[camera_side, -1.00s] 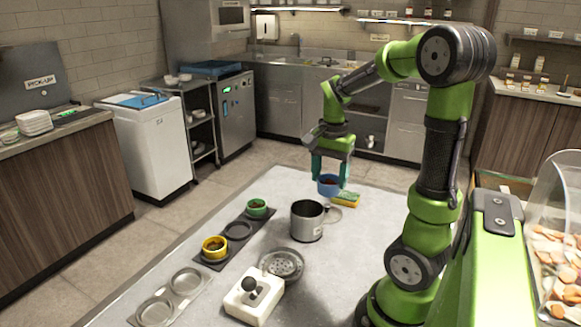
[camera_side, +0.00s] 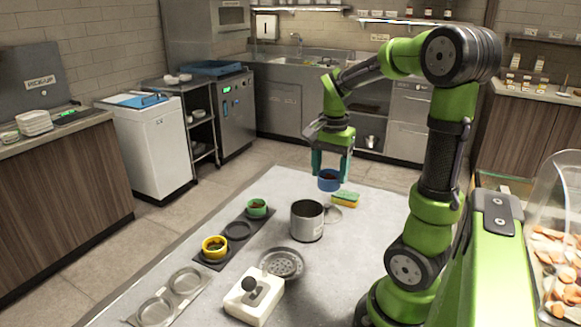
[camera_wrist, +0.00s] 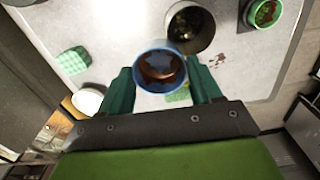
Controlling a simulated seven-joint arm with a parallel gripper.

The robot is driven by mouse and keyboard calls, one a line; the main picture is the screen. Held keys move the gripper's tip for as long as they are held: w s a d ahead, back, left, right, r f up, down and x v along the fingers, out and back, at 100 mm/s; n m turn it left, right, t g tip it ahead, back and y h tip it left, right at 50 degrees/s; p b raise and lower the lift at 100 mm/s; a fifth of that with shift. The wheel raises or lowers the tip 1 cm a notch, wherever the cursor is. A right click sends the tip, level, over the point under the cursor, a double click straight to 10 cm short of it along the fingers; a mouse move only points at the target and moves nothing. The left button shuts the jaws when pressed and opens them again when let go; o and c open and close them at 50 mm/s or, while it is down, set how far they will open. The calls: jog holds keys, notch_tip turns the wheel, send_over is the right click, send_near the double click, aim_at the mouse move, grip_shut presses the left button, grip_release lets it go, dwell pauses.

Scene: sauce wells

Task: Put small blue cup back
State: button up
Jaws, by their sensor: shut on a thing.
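The small blue cup (camera_side: 329,184) holds dark red-brown sauce. My gripper (camera_side: 331,179) is shut on it and holds it upright above the far part of the table, beyond the steel pot. In the wrist view the cup (camera_wrist: 160,86) sits between the two teal fingers of my gripper (camera_wrist: 161,84). The dark well tray (camera_side: 215,265) is left of the pot. It bears a green cup (camera_side: 257,209) at its far end and a yellow cup (camera_side: 214,248) at its near end. The middle well (camera_side: 238,231) is empty.
The steel pot (camera_side: 307,222) stands between the held cup and the tray. A green and yellow sponge (camera_side: 345,201) lies near the cup. A perforated round disc (camera_side: 281,263), a white block with a dark knob (camera_side: 254,299) and a grey two-well tray (camera_side: 187,282) are nearer.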

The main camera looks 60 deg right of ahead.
jog(key=shift+w+a+f, duration=0.1)
jog(key=shift+a+f, duration=0.05)
jog(key=shift+f, duration=0.05)
jog(key=w+a+f+n, duration=0.1)
jog(key=w+a+f, duration=0.2)
jog(key=w, duration=0.5)
jog(key=w+a+f+n, duration=0.2)
jog(key=w+a+f, duration=0.1)
jog(key=w, duration=0.4)
jog(key=w+a+f+n, duration=0.1)
jog(key=w+a+f, duration=0.15)
jog(key=w, duration=0.55)
jog(key=shift+s+d+f, duration=0.1)
jog(key=shift+f, duration=1.6)
jog(key=shift+s+d+f, duration=0.1)
jog(key=shift+f, duration=1.6)
jog(key=shift+f, duration=0.55)
jog(key=o, duration=1.1)
